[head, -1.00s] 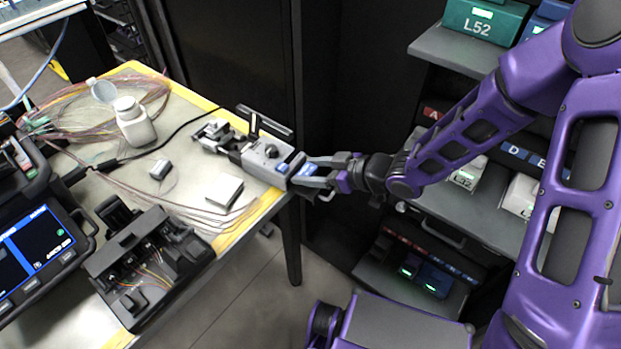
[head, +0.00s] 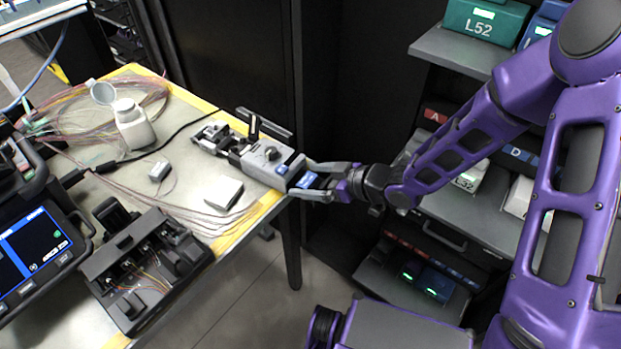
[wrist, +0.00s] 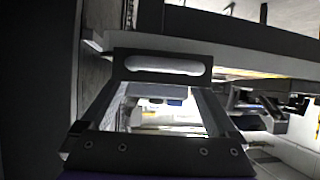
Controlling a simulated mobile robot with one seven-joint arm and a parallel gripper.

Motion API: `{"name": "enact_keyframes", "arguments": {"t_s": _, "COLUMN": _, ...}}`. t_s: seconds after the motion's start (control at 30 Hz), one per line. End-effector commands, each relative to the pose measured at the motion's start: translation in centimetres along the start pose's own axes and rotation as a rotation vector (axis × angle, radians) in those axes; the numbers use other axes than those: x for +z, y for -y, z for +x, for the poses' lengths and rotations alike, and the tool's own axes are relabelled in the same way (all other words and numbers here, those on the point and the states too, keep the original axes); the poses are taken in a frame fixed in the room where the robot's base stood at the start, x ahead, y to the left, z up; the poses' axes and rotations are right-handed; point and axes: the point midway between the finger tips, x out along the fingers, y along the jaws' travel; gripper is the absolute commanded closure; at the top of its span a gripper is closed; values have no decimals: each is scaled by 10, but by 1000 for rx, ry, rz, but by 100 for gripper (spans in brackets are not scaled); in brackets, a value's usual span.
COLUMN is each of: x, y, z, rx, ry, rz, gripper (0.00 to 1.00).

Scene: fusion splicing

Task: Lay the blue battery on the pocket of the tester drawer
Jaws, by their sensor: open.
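My gripper (head: 308,181) is open at the table's right corner, with its fingers pointing left towards a grey handheld device. A blue block with a white label, which looks like the blue battery (head: 309,180), shows between the fingers at the right end of the grey device (head: 270,160). I cannot tell whether the fingers touch it or how it is seated. In the wrist view a small blue patch (wrist: 175,101) shows through the dark gripper frame. I cannot clearly identify the tester drawer or its pocket; a dark drawer front with a handle (head: 443,236) shows in the rack.
The table (head: 200,188) holds a white bottle (head: 133,125), loose fibres, a small grey box (head: 224,192), a black splicing tray (head: 145,270) and a screen unit (head: 35,245). The rack's upper shelf (head: 465,50) bears a teal box (head: 484,22) marked L52. Floor shows between table and rack.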

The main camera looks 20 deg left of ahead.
Motion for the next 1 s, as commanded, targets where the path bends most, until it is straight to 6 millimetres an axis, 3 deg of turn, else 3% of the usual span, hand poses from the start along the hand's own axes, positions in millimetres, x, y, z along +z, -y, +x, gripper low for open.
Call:
{"name": "enact_keyframes", "arguments": {"t_s": 0.17, "x": -4, "y": -1, "z": -13, "rx": 2, "ry": 0, "rz": 0, "gripper": 6}}
{"name": "enact_keyframes", "arguments": {"t_s": 0.6, "x": -5, "y": -1, "z": -102, "rx": 3, "ry": 1, "rz": 1, "gripper": 6}}
{"name": "enact_keyframes", "arguments": {"t_s": 0.8, "x": -4, "y": 0, "z": -120, "rx": 0, "ry": 0, "rz": 0, "gripper": 6}}
{"name": "enact_keyframes", "arguments": {"t_s": 1.0, "x": -2, "y": 0, "z": -122, "rx": -1, "ry": 0, "rz": 1, "gripper": 6}}
